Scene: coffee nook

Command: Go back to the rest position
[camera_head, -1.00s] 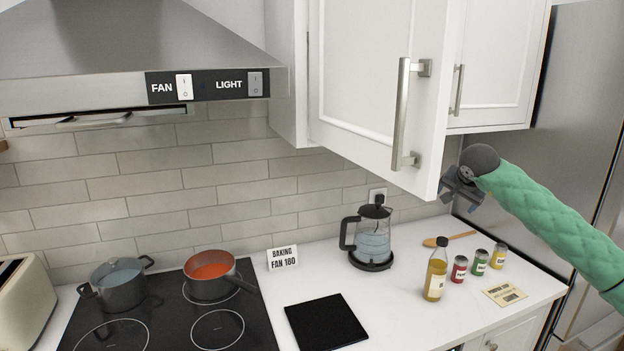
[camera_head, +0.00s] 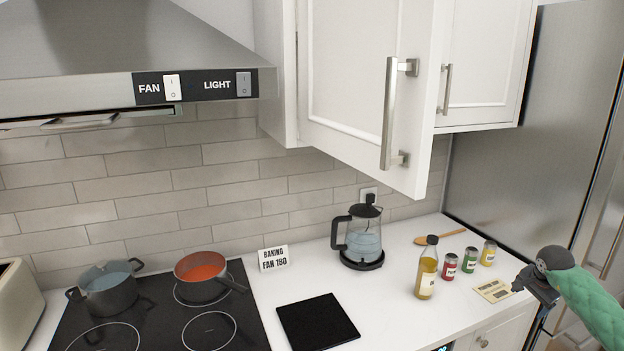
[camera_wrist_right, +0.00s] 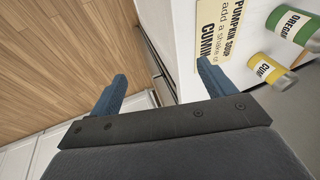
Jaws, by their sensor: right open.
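My right gripper (camera_head: 526,287) is at the lower right in the head view, by the counter's right end, just right of the recipe card (camera_head: 493,290). In the right wrist view its two blue fingers (camera_wrist_right: 160,88) stand wide apart with nothing between them. Beyond them are the wooden floor (camera_wrist_right: 70,60) and the counter's edge. My left gripper is not in view.
An upper cabinet door (camera_head: 365,80) stands open above the counter. Below are a kettle (camera_head: 362,240), an oil bottle (camera_head: 426,270) and several spice jars (camera_head: 470,259). Pots stand on the black cooktop (camera_head: 150,325). A steel fridge (camera_head: 530,130) is at right.

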